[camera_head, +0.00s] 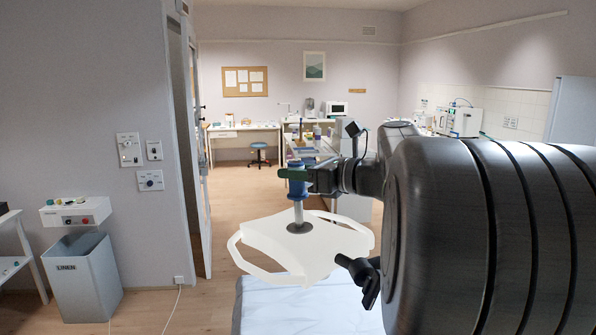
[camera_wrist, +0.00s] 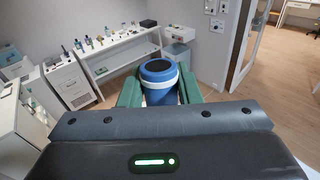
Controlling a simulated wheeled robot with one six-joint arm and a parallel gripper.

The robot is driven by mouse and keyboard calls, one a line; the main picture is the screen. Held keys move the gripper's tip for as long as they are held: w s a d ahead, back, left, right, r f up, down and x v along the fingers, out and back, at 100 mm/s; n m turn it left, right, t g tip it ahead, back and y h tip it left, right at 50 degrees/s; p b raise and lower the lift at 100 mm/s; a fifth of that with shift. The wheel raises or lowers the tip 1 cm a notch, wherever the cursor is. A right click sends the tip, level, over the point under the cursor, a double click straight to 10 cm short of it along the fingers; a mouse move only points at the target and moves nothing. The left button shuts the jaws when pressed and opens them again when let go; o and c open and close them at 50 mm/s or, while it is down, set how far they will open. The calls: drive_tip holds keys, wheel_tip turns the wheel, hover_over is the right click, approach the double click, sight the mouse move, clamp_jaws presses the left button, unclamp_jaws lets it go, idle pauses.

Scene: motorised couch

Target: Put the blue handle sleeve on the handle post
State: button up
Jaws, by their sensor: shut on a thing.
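The blue handle sleeve (camera_head: 298,188) is upright between the green fingers of my gripper (camera_head: 293,174), which is shut on it. In the wrist view the sleeve (camera_wrist: 159,88) shows a dark round top and a pale band, with a finger of my gripper (camera_wrist: 158,92) on each side. The metal handle post (camera_head: 298,213) stands on a dark round base on a white panel with side loops. The sleeve is in line with the post, directly above its visible part. The post's top is hidden, so I cannot tell how far the sleeve is around it.
The white panel (camera_head: 270,235) lies above the pale blue couch surface (camera_head: 285,305). A linen bin (camera_head: 82,280) stands at the left below a wall-mounted control box (camera_head: 75,212). Open wooden floor lies between the left wall and the panel.

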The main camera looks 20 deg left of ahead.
sight(304, 185)
drive_tip(key=shift+d+f+b, duration=0.1)
drive_tip(key=shift+f+b, duration=0.5)
drive_tip(key=shift+f, duration=0.85)
idle(1.0)
drive_tip(key=o, duration=1)
drive_tip(key=shift+o, duration=0.2)
drive_tip(key=s+d+r+b, duration=0.1)
drive_tip(key=d+b, duration=0.1)
drive_tip(key=d, duration=1.1)
drive_tip(key=shift+s+d+r+b, duration=0.15)
drive_tip(key=shift+s+d+b, duration=0.2)
drive_tip(key=shift+a, duration=0.1)
drive_tip(key=a, duration=0.4)
drive_tip(key=w+a+p, duration=0.1)
drive_tip(key=a, duration=0.2)
drive_tip(key=a+f+p, duration=0.1)
drive_tip(key=a, duration=0.3)
drive_tip(key=shift+w+a, duration=0.15)
drive_tip(key=shift+a, duration=0.15)
drive_tip(key=shift+w+a+f+p, duration=0.15)
drive_tip(key=shift+a+p, duration=0.2)
drive_tip(key=shift+a, duration=0.6)
